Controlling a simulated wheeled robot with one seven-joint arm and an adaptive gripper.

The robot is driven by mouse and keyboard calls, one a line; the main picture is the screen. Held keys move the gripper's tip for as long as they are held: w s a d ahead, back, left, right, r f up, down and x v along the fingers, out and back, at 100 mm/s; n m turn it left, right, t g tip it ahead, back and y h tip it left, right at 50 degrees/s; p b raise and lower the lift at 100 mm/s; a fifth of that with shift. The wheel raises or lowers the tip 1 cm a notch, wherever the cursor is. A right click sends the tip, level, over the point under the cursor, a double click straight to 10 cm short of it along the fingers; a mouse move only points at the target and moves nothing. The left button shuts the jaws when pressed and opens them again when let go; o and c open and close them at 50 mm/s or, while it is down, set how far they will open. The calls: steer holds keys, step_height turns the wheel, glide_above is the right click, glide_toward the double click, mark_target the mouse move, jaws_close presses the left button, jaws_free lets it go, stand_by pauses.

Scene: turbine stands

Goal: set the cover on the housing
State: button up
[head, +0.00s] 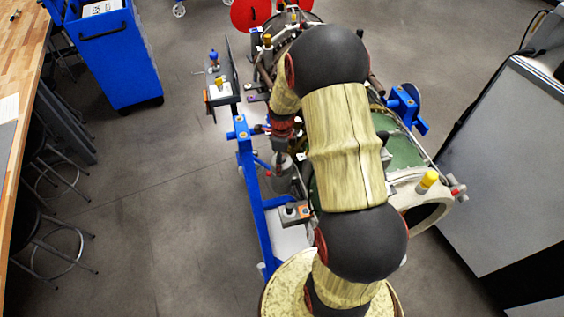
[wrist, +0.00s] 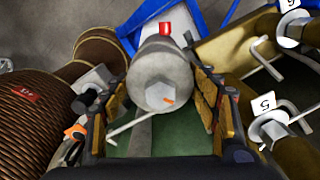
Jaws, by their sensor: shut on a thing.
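My gripper (wrist: 158,98) has its two padded fingers on either side of a grey, round piece with a hexagonal boss (wrist: 160,92), which looks like the cover. The fingers are shut on it. An orange mark shows on the boss. In the head view, my gripper (head: 282,143) is left of the turbine's green casing (head: 407,135), above the blue stand (head: 247,170), partly hidden by my arm. I cannot tell which part is the housing, or whether the held piece touches anything below it.
In the wrist view, a brown ribbed cylinder (wrist: 30,115) lies close on the left. Pipes with tags 5 (wrist: 266,106) and 6 (wrist: 290,14) are close on the right. A blue cart (head: 115,55) and workbench (head: 22,50) stand left, with open floor between them and the stand.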

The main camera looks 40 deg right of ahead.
steer(key=o, duration=1.6)
steer(key=shift+s+a+f, duration=0.1)
steer(key=shift+s+f, duration=0.15)
steer(key=shift+f, duration=0.15)
steer(key=shift+c, duration=0.2)
steer(key=shift+o, duration=1.1)
steer(key=shift+w, duration=0.2)
steer(key=o, duration=0.3)
steer(key=shift+r, duration=0.15)
steer(key=shift+o, duration=0.8)
steer(key=shift+r, duration=0.15)
steer(key=shift+r+p, duration=2.1)
steer(key=shift+r, duration=1.35)
